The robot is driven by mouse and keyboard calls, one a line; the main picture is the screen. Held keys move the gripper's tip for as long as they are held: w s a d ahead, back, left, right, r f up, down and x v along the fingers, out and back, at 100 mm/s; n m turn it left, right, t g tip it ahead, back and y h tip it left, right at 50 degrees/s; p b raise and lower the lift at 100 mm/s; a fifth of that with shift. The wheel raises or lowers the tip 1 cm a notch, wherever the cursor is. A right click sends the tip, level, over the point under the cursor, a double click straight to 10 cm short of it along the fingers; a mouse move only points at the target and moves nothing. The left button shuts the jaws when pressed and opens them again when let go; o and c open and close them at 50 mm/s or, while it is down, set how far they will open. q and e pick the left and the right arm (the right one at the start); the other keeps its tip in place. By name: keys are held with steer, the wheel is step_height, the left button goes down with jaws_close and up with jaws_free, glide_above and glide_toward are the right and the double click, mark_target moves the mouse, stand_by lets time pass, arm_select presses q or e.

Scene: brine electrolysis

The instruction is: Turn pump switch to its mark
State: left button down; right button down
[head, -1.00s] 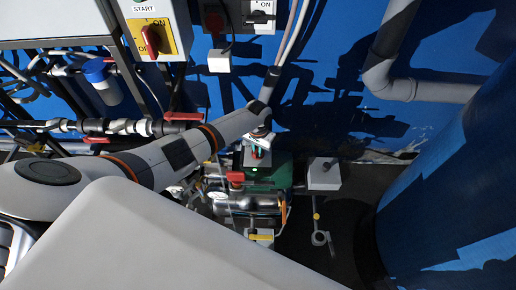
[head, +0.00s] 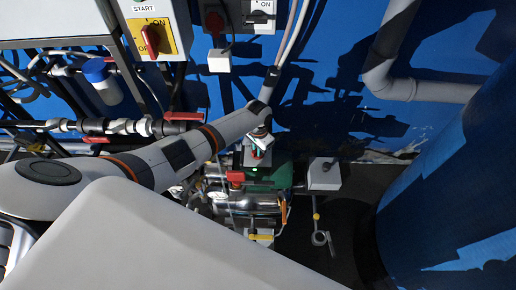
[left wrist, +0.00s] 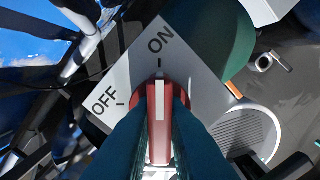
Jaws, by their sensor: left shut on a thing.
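The pump switch is a red knob with a white stripe (left wrist: 159,105) on a grey plate (left wrist: 195,62) marked OFF and ON in the left wrist view. The stripe points up, in line with the tick under ON. My left gripper (left wrist: 160,128) is shut on the knob, one dark teal finger on each side. In the head view my left gripper (head: 260,146) reaches down to the pump's switch box (head: 250,158), and the knob is mostly hidden by it. My right gripper is not in view.
A green pump body (head: 275,176) and a shiny metal cylinder (head: 245,203) lie below the gripper. A small grey box (head: 324,174) stands to the right. Another red switch (head: 150,41) is on the upper left panel. A blue tank (head: 450,190) fills the right side.

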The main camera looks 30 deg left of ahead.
arm_select(q)
steer(key=c, duration=1.4)
jaws_free()
steer(key=shift+c, duration=0.2)
step_height(320, 180, up, 12)
steer(key=shift+p, duration=0.3)
